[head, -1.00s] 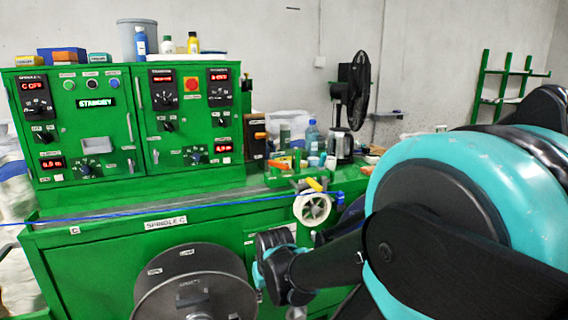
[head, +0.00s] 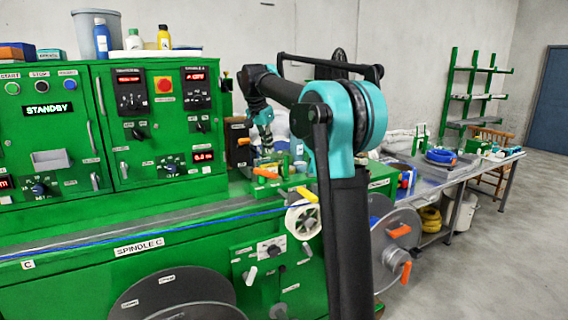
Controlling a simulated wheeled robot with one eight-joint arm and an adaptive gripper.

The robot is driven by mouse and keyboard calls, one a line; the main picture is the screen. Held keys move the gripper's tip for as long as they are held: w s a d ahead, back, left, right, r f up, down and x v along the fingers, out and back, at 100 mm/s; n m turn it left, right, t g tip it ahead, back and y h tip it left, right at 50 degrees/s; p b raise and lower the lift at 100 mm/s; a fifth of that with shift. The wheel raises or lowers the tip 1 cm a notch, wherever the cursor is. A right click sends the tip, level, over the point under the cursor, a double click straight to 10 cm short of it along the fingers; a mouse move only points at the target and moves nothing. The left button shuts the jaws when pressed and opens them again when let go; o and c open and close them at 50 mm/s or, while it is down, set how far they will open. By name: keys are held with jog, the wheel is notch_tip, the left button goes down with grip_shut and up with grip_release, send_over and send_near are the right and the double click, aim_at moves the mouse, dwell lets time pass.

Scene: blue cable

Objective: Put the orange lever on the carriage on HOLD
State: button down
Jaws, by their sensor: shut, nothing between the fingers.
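The green carriage (head: 283,188) sits on the machine bed in the head view, with a white wheel (head: 302,221) at its front. An orange lever (head: 265,173) lies nearly flat across the left of the carriage. A yellow-orange handle (head: 307,194) sticks out above the wheel. No HOLD label is readable at this size. My gripper (head: 267,151) points down from the raised arm, just above and behind the orange lever. It looks shut and empty; a gap to the lever seems to show, but contact cannot be ruled out.
A black box with an orange knob (head: 243,141) stands left of my gripper. A blue cable (head: 130,238) runs along the bed to the carriage. The green control cabinet (head: 100,130) reads STANDBY.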

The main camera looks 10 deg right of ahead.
aim_at(272, 173)
jog(key=x, duration=1)
jog(key=shift+s+a+m, duration=0.1)
jog(key=shift+m, duration=0.2)
jog(key=m, duration=0.2)
jog(key=s+a+m+g, duration=0.1)
jog(key=m+h, duration=0.1)
jog(key=m, duration=0.1)
jog(key=shift+s+a+m+g, duration=0.3)
jog(key=shift+s+a+g, duration=0.05)
jog(key=shift+g, duration=0.05)
jog(key=shift+s+a, duration=0.35)
jog(key=shift+a, duration=0.3)
jog(key=shift+s+a, duration=0.1)
jog(key=shift+a, duration=0.25)
jog(key=shift+r, duration=0.15)
